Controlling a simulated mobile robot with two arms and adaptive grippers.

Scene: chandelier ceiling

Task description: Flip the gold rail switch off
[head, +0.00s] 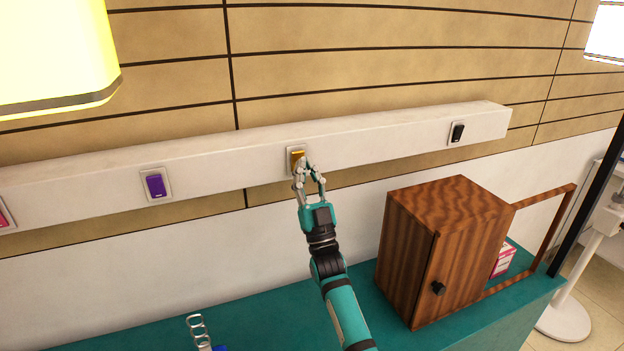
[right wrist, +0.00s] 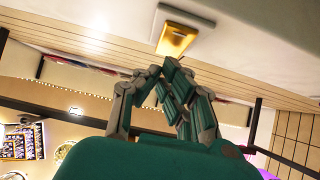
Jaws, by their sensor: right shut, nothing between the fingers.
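The gold switch (head: 297,154) sits in a pale plate on the white rail (head: 390,134) along the wall. In the right wrist view the gold switch (right wrist: 175,40) shows just beyond the fingertips. My right gripper (head: 307,164) is shut and empty. Its fingertips are at the lower part of the gold switch in the head view, and they cover part of its plate. Whether they touch the switch I cannot tell. In the right wrist view my right gripper (right wrist: 165,72) has its fingertips close together below the switch. My left gripper is not in view.
A purple switch (head: 155,185) and a black switch (head: 457,132) sit on the same rail, and a pink one (head: 4,216) is at the left edge. A wooden cabinet (head: 422,250) stands on the teal counter (head: 275,315). Yellow lamp (head: 50,50) hangs top left.

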